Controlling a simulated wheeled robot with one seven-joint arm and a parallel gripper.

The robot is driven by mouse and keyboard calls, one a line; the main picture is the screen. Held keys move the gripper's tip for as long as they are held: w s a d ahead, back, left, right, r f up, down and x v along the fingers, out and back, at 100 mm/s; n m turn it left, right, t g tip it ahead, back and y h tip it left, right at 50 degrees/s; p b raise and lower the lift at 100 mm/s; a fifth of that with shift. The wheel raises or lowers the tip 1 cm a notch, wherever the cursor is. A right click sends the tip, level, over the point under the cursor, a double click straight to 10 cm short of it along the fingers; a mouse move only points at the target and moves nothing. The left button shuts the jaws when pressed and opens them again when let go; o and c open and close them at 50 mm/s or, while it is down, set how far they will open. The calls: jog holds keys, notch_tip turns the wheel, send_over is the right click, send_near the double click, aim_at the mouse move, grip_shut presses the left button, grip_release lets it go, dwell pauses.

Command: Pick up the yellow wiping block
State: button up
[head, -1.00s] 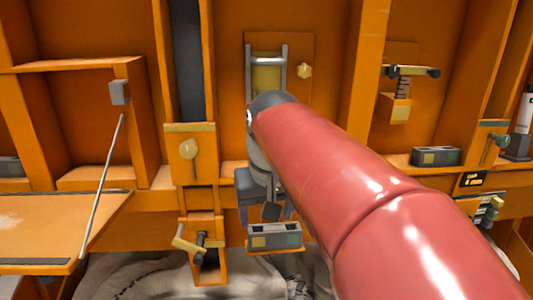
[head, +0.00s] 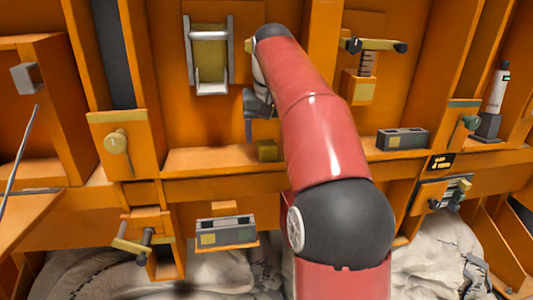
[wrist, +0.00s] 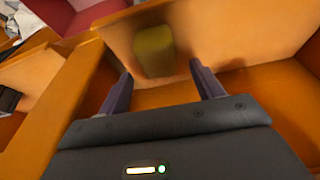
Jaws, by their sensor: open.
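The yellow wiping block (head: 267,150) is a small olive-yellow block on the orange ledge, against the back panel, in the head view. In the wrist view the yellow block (wrist: 154,50) stands ahead of the fingers, roughly between their lines and nearer the left finger. My gripper (wrist: 160,82) is open and empty, with its two dark fingers apart on either side of the view. A gap shows between the fingertips and the block. In the head view my arm hides part of the gripper (head: 255,127), which is above the block.
A grey device (head: 402,138) sits on the ledge to the right. A grey-railed yellow panel (head: 210,60) is above left. A round yellow knob (head: 117,142) and a lever (head: 134,245) stick out at left. The ledge (head: 205,160) left of the block is clear.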

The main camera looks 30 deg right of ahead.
aim_at(267, 141)
jog(key=x, duration=0.3)
jog(key=shift+f, duration=0.15)
jog(key=shift+c, duration=0.3)
jog(key=c, duration=1)
jog(key=shift+s, duration=0.1)
